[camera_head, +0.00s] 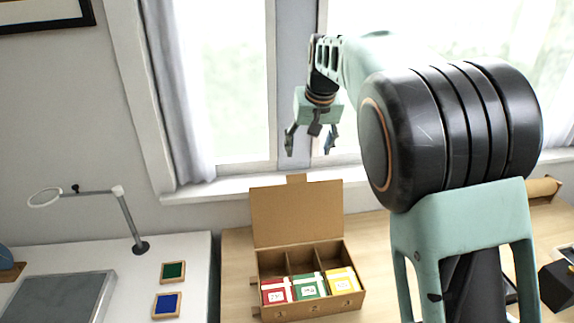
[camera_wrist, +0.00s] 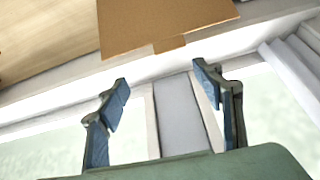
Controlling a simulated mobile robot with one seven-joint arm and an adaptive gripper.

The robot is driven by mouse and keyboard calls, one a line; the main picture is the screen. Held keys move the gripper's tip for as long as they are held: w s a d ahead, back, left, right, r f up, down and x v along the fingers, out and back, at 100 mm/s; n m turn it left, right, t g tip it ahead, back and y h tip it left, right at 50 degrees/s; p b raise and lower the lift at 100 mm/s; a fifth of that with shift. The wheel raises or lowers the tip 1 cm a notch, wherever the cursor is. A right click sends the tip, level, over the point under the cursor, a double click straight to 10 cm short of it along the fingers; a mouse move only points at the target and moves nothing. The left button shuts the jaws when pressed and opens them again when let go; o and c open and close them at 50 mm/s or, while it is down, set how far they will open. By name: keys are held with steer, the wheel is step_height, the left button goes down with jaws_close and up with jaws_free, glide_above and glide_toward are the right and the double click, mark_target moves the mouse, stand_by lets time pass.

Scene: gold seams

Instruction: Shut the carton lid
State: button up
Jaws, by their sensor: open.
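The brown carton (camera_head: 314,304) stands on the wooden table with its lid (camera_head: 296,213) raised roughly upright at the back edge, a small tab on top. My gripper (camera_head: 312,147) is open and empty, in the air above the carton, apart from the lid. In the wrist view the lid (camera_wrist: 165,20) shows at the top with its tab (camera_wrist: 170,44), beyond the open fingers (camera_wrist: 162,92). The wrist view does not show the carton's inside.
The window sill (camera_head: 225,190) and window lie behind the carton. A white table (camera_head: 195,255) at left bears a magnifier lamp (camera_head: 128,220), a grey tray (camera_head: 62,298), and green and blue framed squares (camera_head: 167,305). A brown roll (camera_head: 543,189) lies at the right. Bare wood shows left of the carton.

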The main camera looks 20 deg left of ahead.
mark_target(297, 176)
steer(key=shift+n, duration=0.3)
steer(key=x, duration=0.3)
steer(key=s+a+p+x, duration=0.1)
steer(key=x, duration=0.7)
steer(key=shift+s+a+f, duration=0.2)
steer(key=shift+a, duration=0.15)
jaws_close()
steer(key=shift+s, duration=0.1)
